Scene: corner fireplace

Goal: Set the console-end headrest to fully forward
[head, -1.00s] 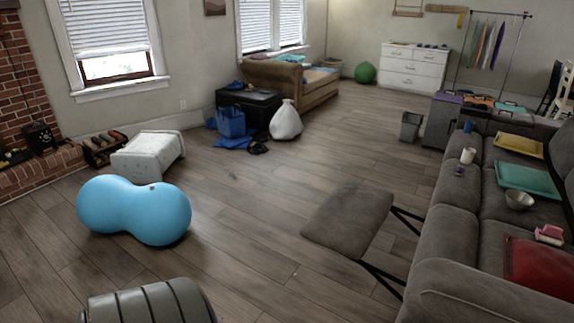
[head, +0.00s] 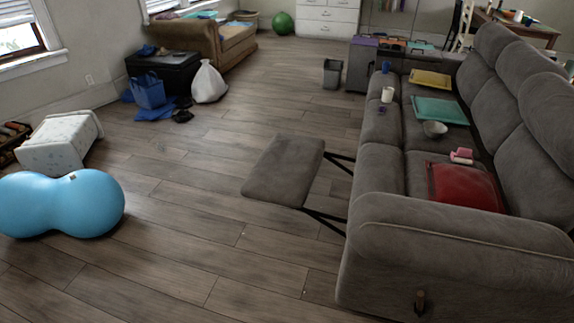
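A grey recliner sofa (head: 455,235) runs along the right side of the head view, with its near arm closest to me. Its back has several padded upper sections: a far one (head: 497,45), a middle one (head: 525,72) and a near one (head: 550,110). A grey block (head: 361,70) with purple, orange and teal items on top stands at the sofa's far end. I cannot tell whether it is the console. How far each headrest is tilted is hard to tell from here. Neither of my grippers is in view.
A raised footrest (head: 285,170) juts left from the sofa on thin black legs. A blue peanut ball (head: 62,203) and a white box (head: 58,142) stand at left. A red cushion (head: 465,187) and teal tray (head: 440,110) lie on the seats. Floor between is clear.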

